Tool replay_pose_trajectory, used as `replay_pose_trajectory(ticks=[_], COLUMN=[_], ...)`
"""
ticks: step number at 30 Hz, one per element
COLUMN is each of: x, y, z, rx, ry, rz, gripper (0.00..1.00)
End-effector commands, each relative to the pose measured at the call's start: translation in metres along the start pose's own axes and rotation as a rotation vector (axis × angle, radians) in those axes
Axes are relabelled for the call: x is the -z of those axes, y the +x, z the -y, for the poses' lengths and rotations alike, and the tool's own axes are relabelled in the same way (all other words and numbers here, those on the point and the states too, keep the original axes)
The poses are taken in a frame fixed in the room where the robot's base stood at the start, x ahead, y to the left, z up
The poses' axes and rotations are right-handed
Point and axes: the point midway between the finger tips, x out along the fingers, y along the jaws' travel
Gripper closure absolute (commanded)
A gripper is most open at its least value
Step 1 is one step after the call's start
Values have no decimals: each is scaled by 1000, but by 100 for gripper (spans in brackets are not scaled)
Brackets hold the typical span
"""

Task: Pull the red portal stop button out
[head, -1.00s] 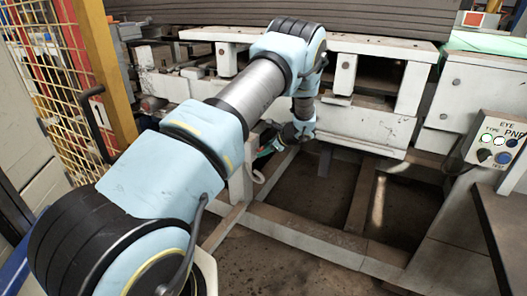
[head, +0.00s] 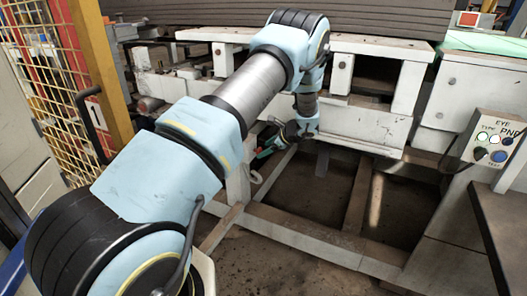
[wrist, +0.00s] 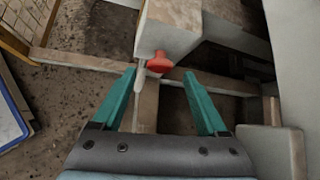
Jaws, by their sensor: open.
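The red stop button (wrist: 159,63) shows in the wrist view as a flared red knob on the end of a pale beam or box. My gripper (wrist: 159,76) is open, with one teal finger on each side of the button's line. The button lies about midway between the fingertips, at or just beyond them, and I see no finger touching it. In the head view my gripper (head: 266,149) is low beside the white machine frame, pointing down and left. I cannot make out the button in the head view.
A white machine frame (head: 380,130) stands behind and right of my gripper, with floor-level beams (head: 300,233) below. A yellow post and mesh fence (head: 100,70) stand at left. A control box (head: 495,140) with buttons is at right. Brown floor (wrist: 60,115) shows at left in the wrist view.

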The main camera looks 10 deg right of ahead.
Motion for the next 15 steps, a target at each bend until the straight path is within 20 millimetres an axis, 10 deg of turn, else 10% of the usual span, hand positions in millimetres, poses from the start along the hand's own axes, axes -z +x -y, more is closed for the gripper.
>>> replay_pose_trajectory(ticks=[15], x=[1], y=[-82], z=[0], rx=[0], ry=[0], rz=[0], gripper=[24])
